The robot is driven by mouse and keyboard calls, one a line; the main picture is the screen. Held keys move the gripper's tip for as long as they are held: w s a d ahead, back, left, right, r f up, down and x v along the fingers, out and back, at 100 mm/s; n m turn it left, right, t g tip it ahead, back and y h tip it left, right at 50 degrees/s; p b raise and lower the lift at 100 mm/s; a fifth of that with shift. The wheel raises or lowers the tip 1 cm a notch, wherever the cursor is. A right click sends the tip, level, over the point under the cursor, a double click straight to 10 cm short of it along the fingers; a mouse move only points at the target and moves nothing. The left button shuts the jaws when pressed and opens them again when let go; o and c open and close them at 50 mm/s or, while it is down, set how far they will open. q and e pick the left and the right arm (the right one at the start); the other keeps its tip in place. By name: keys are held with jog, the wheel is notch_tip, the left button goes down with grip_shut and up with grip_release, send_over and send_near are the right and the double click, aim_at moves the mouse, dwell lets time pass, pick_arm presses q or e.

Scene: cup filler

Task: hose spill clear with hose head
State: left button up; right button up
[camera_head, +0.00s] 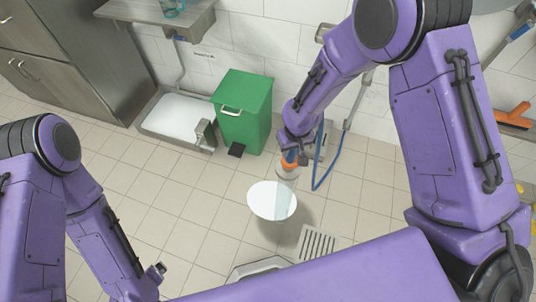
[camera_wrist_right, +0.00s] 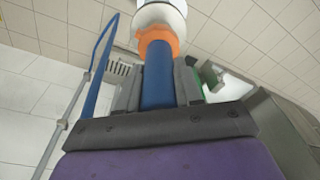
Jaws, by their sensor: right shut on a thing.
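The hose head shows in the right wrist view as a blue grip (camera_wrist_right: 157,75) with an orange collar (camera_wrist_right: 157,38) and a white end (camera_wrist_right: 160,12). My right gripper (camera_head: 291,143) is shut on the blue grip, its two dark fingers on either side. In the head view the orange collar (camera_head: 289,160) shows just below the gripper. A pale see-through stream reaches down from the head over the spill. The spill (camera_head: 262,201) is a white round patch on the tiled floor, below the hose head.
A blue hose (camera_head: 326,183) loops beside the right gripper near the wall. A floor grate (camera_head: 316,243) lies right of the spill. A green bin (camera_head: 243,112) and white basin (camera_head: 176,116) stand behind. An orange squeegee (camera_head: 514,117) is at far right.

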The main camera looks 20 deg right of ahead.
jog(key=w+a+f+n+b, duration=0.1)
jog(key=w+f+b, duration=0.5)
jog(key=f, duration=0.4)
jog(key=w+a+f+b, duration=0.1)
jog(key=w+f+b, duration=0.5)
jog(key=f+b, duration=0.2)
notch_tip(320, 180, down, 2)
jog(key=shift+w+f+n, duration=0.2)
jog(key=shift+n, duration=0.2)
